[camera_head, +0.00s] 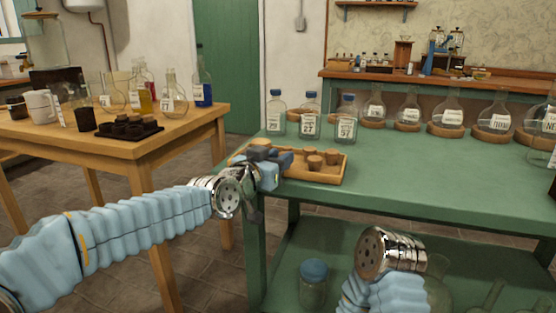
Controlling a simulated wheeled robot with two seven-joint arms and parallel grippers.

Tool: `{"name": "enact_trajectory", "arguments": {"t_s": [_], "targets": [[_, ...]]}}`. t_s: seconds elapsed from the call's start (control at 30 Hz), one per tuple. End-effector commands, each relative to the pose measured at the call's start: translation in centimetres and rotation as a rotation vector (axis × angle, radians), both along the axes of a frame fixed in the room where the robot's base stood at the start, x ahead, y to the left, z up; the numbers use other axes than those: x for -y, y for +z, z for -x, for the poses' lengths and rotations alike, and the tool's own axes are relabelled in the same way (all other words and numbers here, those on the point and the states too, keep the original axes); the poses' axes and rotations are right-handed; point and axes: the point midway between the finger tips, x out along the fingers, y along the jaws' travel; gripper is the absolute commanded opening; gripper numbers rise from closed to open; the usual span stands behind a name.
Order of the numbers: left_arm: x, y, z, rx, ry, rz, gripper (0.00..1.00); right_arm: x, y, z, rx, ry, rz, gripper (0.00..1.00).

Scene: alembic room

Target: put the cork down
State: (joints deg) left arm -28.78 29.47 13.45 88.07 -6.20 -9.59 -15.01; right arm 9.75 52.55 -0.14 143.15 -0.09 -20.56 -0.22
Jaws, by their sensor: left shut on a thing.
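My left gripper (284,160) is over the left part of a shallow wooden tray (325,179) at the near left corner of the green table. It is shut on a cork (260,144), whose pale brown top shows just behind the jaws. The jaws hide its lower part, so I cannot tell whether it touches the tray. Several other corks (314,162) stand in the right part of the tray. Of my right arm only the wrist shows at the lower right; its gripper is not visible.
Small blue-capped bottles (310,117) stand just behind the tray. Round flasks (450,115) on cork rings line the green table's (440,180) back edge. Its middle is clear. A wooden table (188,125) with bottles and a mug is at the left. A blue-lidded jar (314,287) stands on the lower shelf.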

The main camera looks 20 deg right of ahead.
Motion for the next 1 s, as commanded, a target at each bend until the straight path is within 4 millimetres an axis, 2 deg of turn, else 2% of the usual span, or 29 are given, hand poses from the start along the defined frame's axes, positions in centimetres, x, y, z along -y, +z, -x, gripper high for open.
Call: {"name": "enact_trajectory", "arguments": {"t_s": [0.17, 0.2, 0.37, 0.7, 0.87, 1.0], "targets": [[0.0, -0.4, 0.0, 0.0, 0.0, 0.0, 0.0, 0.0, -0.4, 0.0, -0.001, 0.0, -0.001, 0.7], [0.0, -0.3, 0.0, 0.0, 0.0, 0.0, 0.34, 0.0, -0.3, 0.0, -0.001, 0.0, -0.001, 0.7], [0.0, -0.2, 0.0, 0.0, 0.0, 0.0, 0.56, 0.0, -0.3, 0.0, -0.001, 0.0, -0.001, 0.7], [0.0, 0.4, 0.0, 0.0, 0.0, 0.0, 0.56, 0.0, 0.3, 0.0, 0.0, 0.0, 0.0, 0.7], [-2.0, 0.1, 1.9, 0.001, 0.001, 0.0, 0.56, 0.0, -0.7, 0.0, -0.001, 0.0, -0.001, 0.7], [-4.6, 0.2, 4.2, 0.002, 0.003, -0.001, 0.56, -0.1, -1.3, 0.0, -0.002, 0.002, -0.002, 0.7]]}}
